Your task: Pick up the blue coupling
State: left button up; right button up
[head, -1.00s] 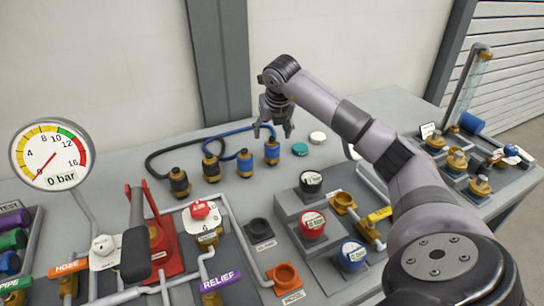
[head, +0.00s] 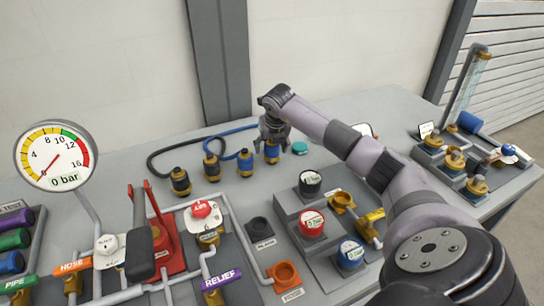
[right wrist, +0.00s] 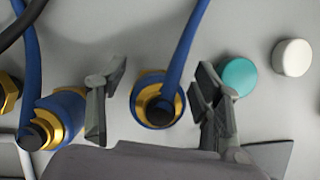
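A blue coupling (head: 272,155) with a brass band stands upright on the bench at the right end of a row of couplings. My right gripper (head: 272,138) is right above it, pointing down. In the right wrist view the blue coupling (right wrist: 152,108) with its blue hose lies between the two spread fingers (right wrist: 158,95), with gaps on both sides. The gripper looks open and holds nothing. A second blue coupling (head: 245,163) stands just to the left; it also shows in the right wrist view (right wrist: 62,112). My left gripper is out of view.

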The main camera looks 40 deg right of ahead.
jog(key=c, duration=1.2)
jog(key=shift+r, duration=0.15)
jog(key=shift+c, duration=0.2)
notch_tip(320, 180, up, 20)
jog(key=b, duration=0.1)
